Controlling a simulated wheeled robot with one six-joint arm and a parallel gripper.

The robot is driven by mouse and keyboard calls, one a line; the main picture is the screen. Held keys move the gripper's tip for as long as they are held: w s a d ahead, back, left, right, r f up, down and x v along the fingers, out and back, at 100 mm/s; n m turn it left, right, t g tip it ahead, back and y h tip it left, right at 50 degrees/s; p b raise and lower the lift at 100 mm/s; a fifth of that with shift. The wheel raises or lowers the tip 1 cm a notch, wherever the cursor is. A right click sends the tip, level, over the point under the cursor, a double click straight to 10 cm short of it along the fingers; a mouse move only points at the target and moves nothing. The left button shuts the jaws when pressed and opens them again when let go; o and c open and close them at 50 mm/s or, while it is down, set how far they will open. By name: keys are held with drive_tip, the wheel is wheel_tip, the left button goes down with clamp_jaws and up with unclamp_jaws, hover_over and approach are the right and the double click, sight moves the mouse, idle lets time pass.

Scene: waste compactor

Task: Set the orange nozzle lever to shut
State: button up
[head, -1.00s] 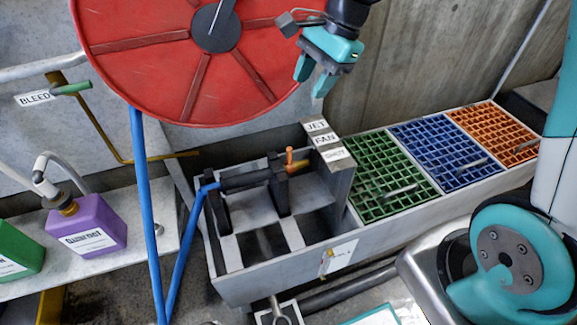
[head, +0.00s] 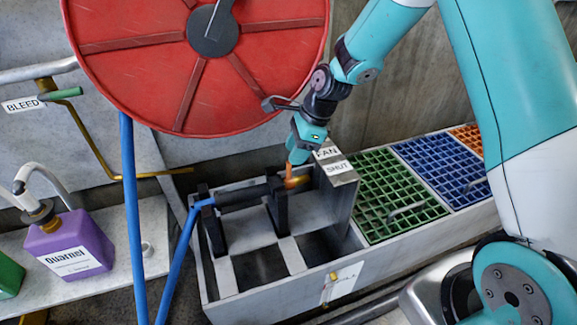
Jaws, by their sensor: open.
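The orange nozzle lever (head: 289,172) stands up from the orange nozzle end (head: 299,182) of a dark spray lance (head: 243,194) lying on black brackets in the grey trough. My gripper (head: 297,157) is open and points down right at the lever's top. Its fingers partly hide the lever, and I cannot tell whether they touch it. A label plate beside the nozzle reads FAN (head: 327,153) and SHUT (head: 337,167). The JET label is hidden behind my gripper. The lever points upward, not toward the SHUT label.
A large red hose reel (head: 285,60) hangs just above my gripper. A blue hose (head: 176,260) runs to the lance. Green (head: 378,180) and blue grates cover the trough at right. A purple Quatnel canister (head: 66,248) and a BLEED valve handle (head: 62,94) are at left.

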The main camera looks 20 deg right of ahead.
sight(289, 178)
drive_tip(key=shift+x, duration=2.35)
drive_tip(key=shift+c, duration=0.2)
clamp_jaws()
